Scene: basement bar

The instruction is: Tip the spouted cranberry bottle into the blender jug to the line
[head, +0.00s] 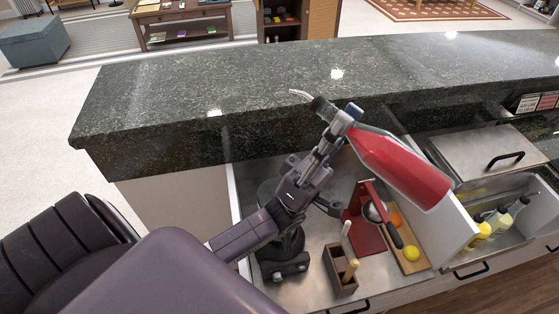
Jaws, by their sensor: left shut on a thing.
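The cranberry bottle (400,168) is red with a dark neck and a pale metal spout (300,94). My left gripper (345,118) is shut on it near the neck. It is held tilted, with the spout toward the upper left and the base toward the lower right. In the picture the spout overlaps the granite top. A dark appliance (287,246) that looks like the blender stands on the steel counter below my left wrist. My arm hides much of it, and I cannot make out the jug's line or contents. My right gripper is not in view.
A raised granite bar top (240,80) runs behind the counter. A cutting board (408,262) with a yellow fruit (411,254), a strainer and a red item lies at right. A wooden caddy (340,272) stands in front. A bottle well (490,235) is farther right.

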